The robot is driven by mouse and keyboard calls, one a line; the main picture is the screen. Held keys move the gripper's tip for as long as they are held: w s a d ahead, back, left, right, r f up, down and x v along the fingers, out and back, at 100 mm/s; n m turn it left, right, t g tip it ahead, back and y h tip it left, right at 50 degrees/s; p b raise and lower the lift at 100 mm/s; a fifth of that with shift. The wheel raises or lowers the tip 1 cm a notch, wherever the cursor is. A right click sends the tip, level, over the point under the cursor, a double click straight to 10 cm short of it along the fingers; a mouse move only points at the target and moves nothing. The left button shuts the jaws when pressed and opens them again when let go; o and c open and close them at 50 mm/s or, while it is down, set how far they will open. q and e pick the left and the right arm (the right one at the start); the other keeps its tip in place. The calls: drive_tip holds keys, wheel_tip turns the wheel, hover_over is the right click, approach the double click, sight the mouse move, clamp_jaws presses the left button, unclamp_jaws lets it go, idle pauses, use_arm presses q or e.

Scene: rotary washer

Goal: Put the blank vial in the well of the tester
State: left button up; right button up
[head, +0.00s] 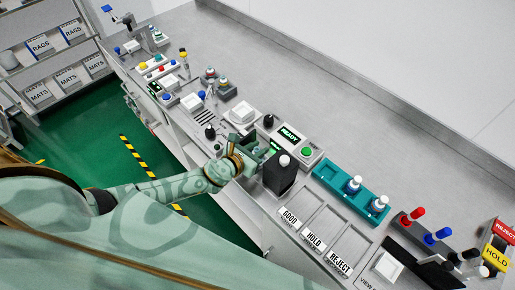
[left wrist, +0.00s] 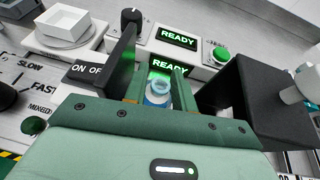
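My left gripper (head: 266,150) is at the front of the bench, beside the tester (head: 318,158) with its READY screen and green button. In the left wrist view the two fingers (left wrist: 160,88) stand close on either side of a small vial (left wrist: 158,93) with a pale blue top, and appear shut on it. The lower part of the vial is hidden by the gripper. The tester's lit READY screen (left wrist: 178,38) and green button (left wrist: 220,54) show beyond. I cannot make out the tester's well. My right gripper is not in view.
A dark block (head: 279,175) with a white-topped item stands close right of the gripper. A teal rack (head: 335,183) holds capped vials. GOOD, HOLD and REJECT bays (head: 318,232) lie in front. A white dish (head: 242,113) is on the left. The bench behind is clear.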

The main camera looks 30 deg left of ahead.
use_arm(q)
drive_tip(key=shift+r, duration=0.2)
drive_tip(key=p+v, duration=0.2)
drive_tip(key=v, duration=1)
drive_tip(key=s+a+f+n+g+y, duration=0.2)
drive_tip(key=s+a+f+n+g, duration=0.15)
drive_tip(key=f+n, duration=0.5)
drive_tip(key=s+a+f+n+g+y, duration=0.25)
drive_tip(key=s+f+n, duration=0.35)
drive_tip(key=f, duration=0.4)
drive_tip(key=s+d+f+n+g, duration=0.2)
drive_tip(key=s+f+n, duration=0.2)
drive_tip(key=s+n, duration=0.2)
drive_tip(key=s+d+f+n+g+h, duration=0.1)
drive_tip(key=s+d+f+n+g, duration=0.1)
drive_tip(key=s+f+n, duration=0.2)
drive_tip(key=s+d+f+n+g, duration=0.2)
drive_tip(key=s+f+n, duration=0.2)
drive_tip(key=s+n, duration=0.6)
drive_tip(key=s, duration=0.3)
drive_tip(key=shift+f, duration=0.3)
